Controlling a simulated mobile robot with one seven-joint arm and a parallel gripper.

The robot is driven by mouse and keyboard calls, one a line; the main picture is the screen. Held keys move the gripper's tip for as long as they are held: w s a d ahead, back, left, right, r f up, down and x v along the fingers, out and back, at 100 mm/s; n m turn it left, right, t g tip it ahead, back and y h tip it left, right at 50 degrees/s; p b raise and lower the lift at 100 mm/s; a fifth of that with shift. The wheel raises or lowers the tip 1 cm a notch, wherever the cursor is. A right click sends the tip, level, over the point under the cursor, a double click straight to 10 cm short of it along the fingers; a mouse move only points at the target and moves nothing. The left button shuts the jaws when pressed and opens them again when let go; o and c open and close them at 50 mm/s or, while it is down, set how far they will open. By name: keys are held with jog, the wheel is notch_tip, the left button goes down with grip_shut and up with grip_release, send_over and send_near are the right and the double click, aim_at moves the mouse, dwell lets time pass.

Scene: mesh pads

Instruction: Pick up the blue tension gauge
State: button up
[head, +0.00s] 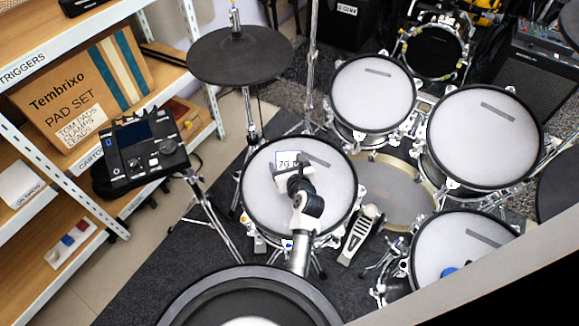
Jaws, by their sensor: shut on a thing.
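The blue tension gauge (288,158) shows as a small square with a white face, a thin blue edge and dark figures like "79". It is seen over the upper middle of the centre-left white mesh pad (255,200). My gripper (287,172) is at its lower edge and shut on it. The fingertips are mostly hidden by the hand and wrist. I cannot tell whether the gauge touches the pad or is held just above it.
Other mesh pads (372,92) stand right and behind. A blue object (447,271) lies on the lower-right pad, partly cut off. A black drum module (143,150) and shelves (75,45) are at left. A dark cymbal pad (238,55) stands behind.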

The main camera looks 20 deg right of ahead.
jog(key=shift+r, duration=0.1)
jog(key=c, duration=0.3)
jog(key=shift+r, duration=0.1)
